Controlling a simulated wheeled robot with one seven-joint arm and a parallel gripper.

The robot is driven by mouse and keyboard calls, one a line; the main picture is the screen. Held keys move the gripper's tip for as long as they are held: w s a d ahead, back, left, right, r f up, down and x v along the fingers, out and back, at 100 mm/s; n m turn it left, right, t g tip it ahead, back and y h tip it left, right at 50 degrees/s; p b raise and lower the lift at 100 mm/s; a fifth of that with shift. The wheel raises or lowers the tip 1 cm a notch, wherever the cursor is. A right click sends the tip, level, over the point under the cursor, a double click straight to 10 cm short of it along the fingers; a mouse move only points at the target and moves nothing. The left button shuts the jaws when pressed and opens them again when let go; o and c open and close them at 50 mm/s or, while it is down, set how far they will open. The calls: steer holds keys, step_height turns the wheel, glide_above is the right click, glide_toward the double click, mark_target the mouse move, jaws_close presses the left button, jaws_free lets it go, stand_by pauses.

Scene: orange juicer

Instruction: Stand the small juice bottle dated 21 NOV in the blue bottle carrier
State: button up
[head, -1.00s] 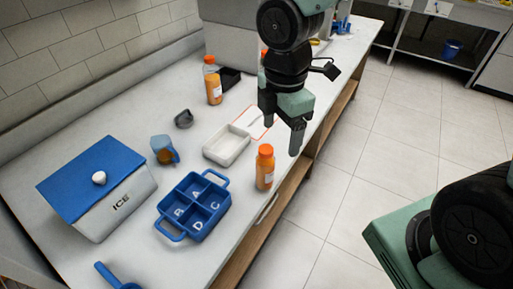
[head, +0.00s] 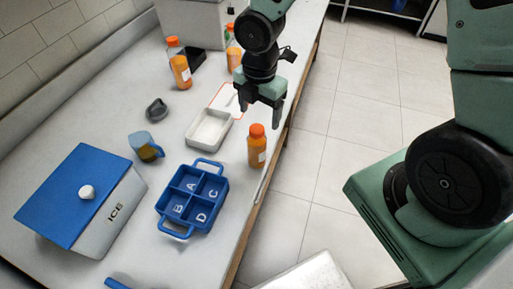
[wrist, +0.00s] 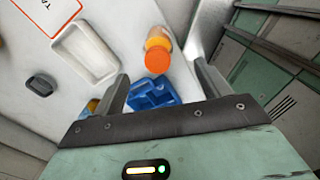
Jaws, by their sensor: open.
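The blue bottle carrier (head: 161,200) stands on the counter with compartments lettered A, B, C and D, all empty. It also shows in the wrist view (wrist: 153,97), partly hidden. An orange juice bottle (head: 257,147) with an orange cap stands upright near the counter's front edge, beside the carrier. Its label is too small to read. In the wrist view this bottle (wrist: 157,58) lies between the fingers' lines, beyond the tips. Two more juice bottles stand farther back, one at the left (head: 179,66) and one at the right (head: 233,50). My gripper (head: 262,113) is open and empty, above and behind the near bottle.
A white tray (head: 208,131) lies behind the carrier. A blue-lidded ice box (head: 115,210) stands at the left, with a small blue-and-orange jug (head: 147,147) and a grey object (head: 156,111) near it. The counter's front edge is close to the near bottle.

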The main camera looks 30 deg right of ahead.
mark_target(257, 128)
steer(key=f, duration=0.8)
steer(key=shift+w+a+f, duration=0.2)
steer(key=shift+f, duration=0.1)
steer(key=shift+r, duration=0.1)
jaws_close()
